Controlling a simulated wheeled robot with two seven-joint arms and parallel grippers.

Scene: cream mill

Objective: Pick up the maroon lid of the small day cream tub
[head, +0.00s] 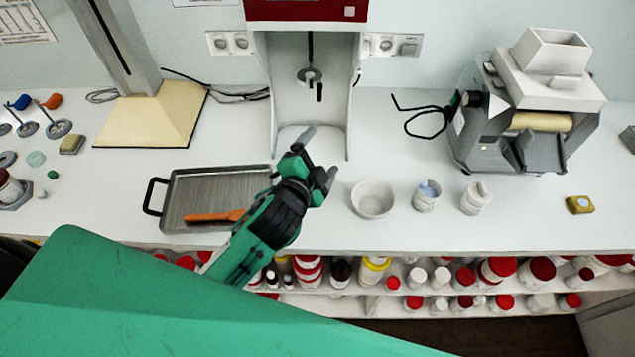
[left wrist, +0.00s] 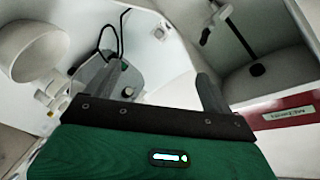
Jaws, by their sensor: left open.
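My left gripper (head: 318,160) is open and empty in the head view, above the worktop in front of the tall press. Its two fingers also show apart in the left wrist view (left wrist: 158,88), with nothing between them. Several white tubs with red or maroon lids (head: 498,266) stand on the shelf under the worktop. A jar with a maroon top (head: 10,190) is cut by the left edge of the head view. I cannot tell which one is the small day cream tub. Part of the shelf is hidden by my green arm. My right gripper is not in view.
A metal tray (head: 180,180) with an orange-handled tool (head: 212,216) lies beside my left arm. A white bowl (head: 372,200) and two white pots (head: 427,196) stand to the right. A mill (head: 530,115) stands at the back right. The front right worktop is mostly clear.

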